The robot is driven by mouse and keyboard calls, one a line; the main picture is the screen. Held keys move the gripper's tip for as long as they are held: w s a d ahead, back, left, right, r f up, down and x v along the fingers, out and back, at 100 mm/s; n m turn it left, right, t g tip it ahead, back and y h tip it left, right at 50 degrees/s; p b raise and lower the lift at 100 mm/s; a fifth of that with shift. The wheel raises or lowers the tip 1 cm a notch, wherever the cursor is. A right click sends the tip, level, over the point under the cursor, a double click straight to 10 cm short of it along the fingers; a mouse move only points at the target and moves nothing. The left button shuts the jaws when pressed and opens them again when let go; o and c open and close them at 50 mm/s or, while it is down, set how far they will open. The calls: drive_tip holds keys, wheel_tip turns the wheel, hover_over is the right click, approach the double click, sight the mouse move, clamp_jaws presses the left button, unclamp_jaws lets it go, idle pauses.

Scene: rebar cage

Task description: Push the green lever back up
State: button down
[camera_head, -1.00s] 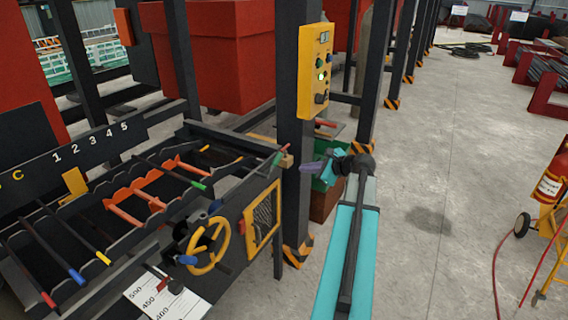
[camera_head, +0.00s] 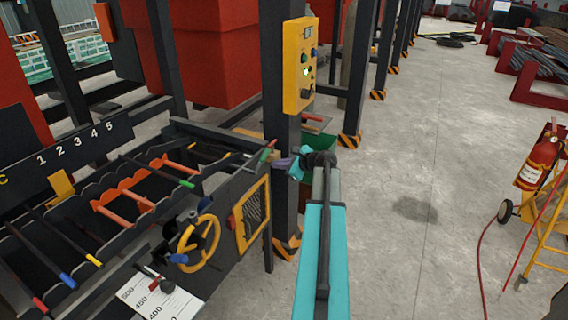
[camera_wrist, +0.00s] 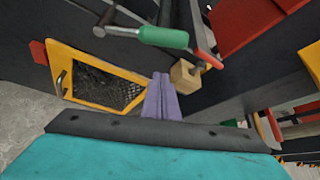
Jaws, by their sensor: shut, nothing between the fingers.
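The green lever (camera_wrist: 163,37) shows at the top of the wrist view as a green grip on a grey rod, lying roughly sideways. In the head view a small green part (camera_head: 264,155) at the right end of the rebar bench looks like the same lever. My gripper (camera_wrist: 161,80), with purple fingers, is shut and empty. Its tips point toward the bench end, below the green grip in the wrist picture, with a gap seen between them. It also shows in the head view (camera_head: 279,163). I cannot tell the depth between them.
A wooden block (camera_wrist: 186,76) and a red-tipped rod (camera_wrist: 207,55) are close right of the fingertips. A yellow-framed mesh panel (camera_head: 251,215) and yellow handwheel (camera_head: 198,243) are on the bench side. A dark post with a yellow control box (camera_head: 300,65) stands behind. Open floor lies right.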

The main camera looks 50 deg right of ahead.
drive_tip(key=a+r, duration=0.1)
drive_tip(key=w+a+r+p, duration=0.1)
drive_tip(key=r, duration=0.1)
drive_tip(key=shift+r+p, duration=0.1)
drive_tip(key=shift+p, duration=0.2)
